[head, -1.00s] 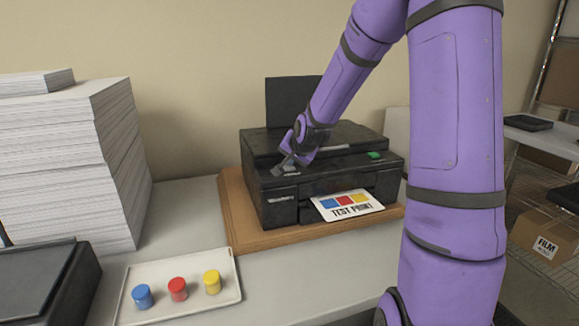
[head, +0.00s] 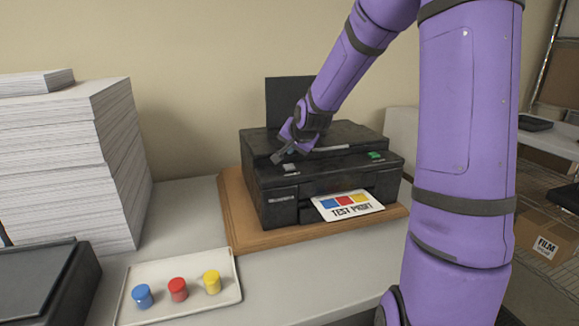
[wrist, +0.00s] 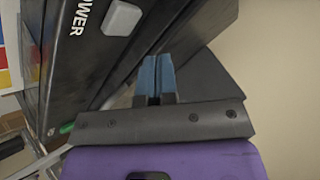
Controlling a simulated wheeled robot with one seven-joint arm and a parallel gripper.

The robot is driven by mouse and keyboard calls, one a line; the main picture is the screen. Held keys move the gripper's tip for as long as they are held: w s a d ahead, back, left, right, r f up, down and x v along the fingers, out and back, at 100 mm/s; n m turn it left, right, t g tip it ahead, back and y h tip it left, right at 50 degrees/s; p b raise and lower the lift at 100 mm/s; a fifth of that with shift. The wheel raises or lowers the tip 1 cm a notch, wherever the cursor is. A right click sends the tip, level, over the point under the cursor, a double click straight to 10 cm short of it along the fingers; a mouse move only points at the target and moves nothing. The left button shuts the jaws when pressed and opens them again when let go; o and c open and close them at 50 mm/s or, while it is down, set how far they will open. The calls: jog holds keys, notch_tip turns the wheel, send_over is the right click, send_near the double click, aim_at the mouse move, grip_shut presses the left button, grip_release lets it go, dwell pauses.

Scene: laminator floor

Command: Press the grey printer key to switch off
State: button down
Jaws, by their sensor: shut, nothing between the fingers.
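The black printer (head: 330,180) stands on a wooden board with a test print sheet (head: 347,205) in its front. In the wrist view the grey key (wrist: 122,17) is a raised rounded block beside the white word POWER on the black panel. My gripper (head: 277,158) is above the left part of the printer top, near the key's side of the panel. In the wrist view its blue-grey fingers (wrist: 155,62) are shut and empty, and the key shows clear of the fingertips. Whether they touch the printer cannot be told.
A green key (head: 376,155) is on the printer's right top. A tray (head: 130,300) with blue, red and yellow pots lies in front left. Tall paper stacks (head: 65,160) stand at left. The grey table between tray and printer is clear.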

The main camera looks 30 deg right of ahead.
aim_at(290, 166)
notch_tip(290, 166, up, 4)
jog(key=shift+r, duration=0.15)
dwell(0.3)
dwell(0.4)
jog(key=s+a+r+n+g, duration=0.1)
jog(key=s+a+r+n, duration=0.3)
jog(key=s+a, duration=0.35)
jog(key=s+a+r+n+g, duration=0.1)
jog(key=s+a+n, duration=0.2)
jog(key=s, duration=1)
jog(key=s+a+r+n+g+y, duration=0.1)
jog(key=s+a, duration=0.4)
jog(key=s, duration=0.8)
jog(key=r+n, duration=0.1)
jog(key=n, duration=0.1)
jog(key=shift+a+n+g+y, duration=0.2)
jog(key=shift+n+g+y, duration=0.1)
jog(key=shift+n, duration=0.1)
jog(key=shift+r, duration=0.1)
